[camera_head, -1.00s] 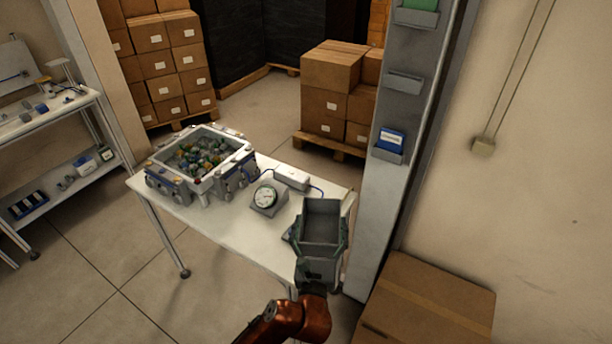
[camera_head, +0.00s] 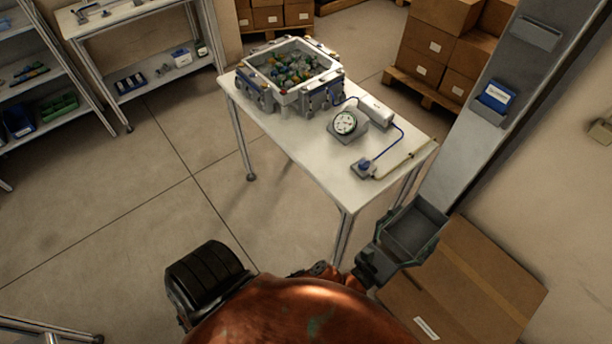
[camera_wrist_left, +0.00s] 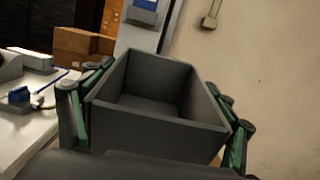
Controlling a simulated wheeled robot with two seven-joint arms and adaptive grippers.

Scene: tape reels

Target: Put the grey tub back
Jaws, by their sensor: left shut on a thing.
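The grey tub (camera_head: 412,232) is an open box, empty inside as far as I see. It is off the table, to the right of the table's near right corner and above the cardboard box. My left gripper (camera_head: 396,245) is shut on the grey tub. In the left wrist view the tub (camera_wrist_left: 160,122) fills the middle, with a green-padded finger of the gripper on each side of it. My right gripper is not in view.
The white table (camera_head: 300,150) holds a crate of coloured parts (camera_head: 244,82), a round dial gauge (camera_head: 346,123) and a cabled white box (camera_head: 375,110). A grey post (camera_head: 520,85) carries holders, one with a blue item (camera_head: 495,97). A closed cardboard box (camera_head: 480,280) lies below the tub.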

